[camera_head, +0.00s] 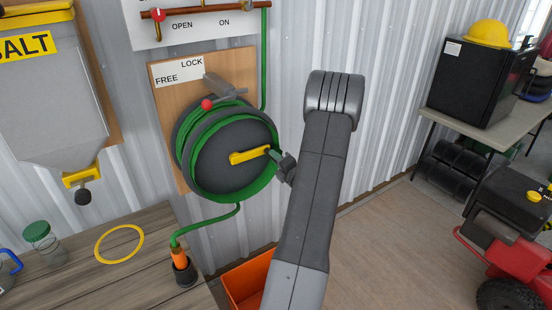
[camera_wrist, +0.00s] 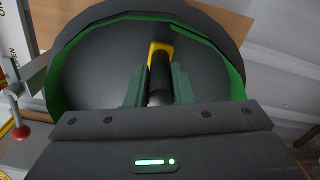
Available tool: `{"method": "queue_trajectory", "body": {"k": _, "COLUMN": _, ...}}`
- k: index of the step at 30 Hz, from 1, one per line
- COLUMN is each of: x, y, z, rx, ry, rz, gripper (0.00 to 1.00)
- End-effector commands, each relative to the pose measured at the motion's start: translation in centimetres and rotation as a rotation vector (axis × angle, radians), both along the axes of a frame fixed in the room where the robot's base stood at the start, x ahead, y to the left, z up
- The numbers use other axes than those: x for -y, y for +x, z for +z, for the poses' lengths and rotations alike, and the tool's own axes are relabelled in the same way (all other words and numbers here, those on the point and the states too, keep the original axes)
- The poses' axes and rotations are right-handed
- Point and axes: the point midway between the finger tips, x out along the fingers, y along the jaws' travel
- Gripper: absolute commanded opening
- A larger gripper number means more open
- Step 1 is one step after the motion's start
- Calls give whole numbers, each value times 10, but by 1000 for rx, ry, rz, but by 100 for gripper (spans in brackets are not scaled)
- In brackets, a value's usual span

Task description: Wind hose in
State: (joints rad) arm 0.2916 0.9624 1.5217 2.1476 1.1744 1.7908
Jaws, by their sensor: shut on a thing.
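The hose reel (camera_head: 220,158) is a dark drum on a wooden wall board, with green hose (camera_head: 242,192) wound around it. A yellow crank arm (camera_head: 248,156) crosses its face, pointing right. My gripper (camera_head: 275,157) is at the crank's outer end. In the wrist view, its fingers (camera_wrist: 158,88) are shut on the black crank handle (camera_wrist: 160,72), with the yellow crank (camera_wrist: 161,47) behind. The hose runs down from the reel to an orange nozzle (camera_head: 179,258) upright in a dark cup (camera_head: 185,274) on the bench. A grey lever with a red knob (camera_head: 207,104) sits below the FREE/LOCK label (camera_head: 179,72).
A valve with a red handle (camera_head: 158,14) is above, beside OPEN. A wooden bench (camera_head: 140,280) holds a yellow ring (camera_head: 119,244) and a jar (camera_head: 42,243). An orange bin (camera_head: 245,284) stands below the reel. Open floor (camera_head: 385,235) lies to the right.

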Motion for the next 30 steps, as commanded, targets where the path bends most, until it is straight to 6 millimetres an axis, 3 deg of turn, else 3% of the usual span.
{"method": "queue_trajectory", "body": {"k": 14, "x": 0, "y": -1, "z": -6, "rx": -7, "ry": -3, "rz": 1, "gripper": 0}}
{"method": "queue_trajectory", "body": {"k": 15, "x": 0, "y": -1, "z": -6, "rx": -7, "ry": -3, "rz": 1, "gripper": 26}}
{"method": "queue_trajectory", "body": {"k": 18, "x": 0, "y": -1, "z": -5, "rx": -7, "ry": -2, "rz": 1, "gripper": 43}}
{"method": "queue_trajectory", "body": {"k": 30, "x": 5, "y": -7, "z": -4, "rx": -3, "ry": -3, "rz": 0, "gripper": 43}}
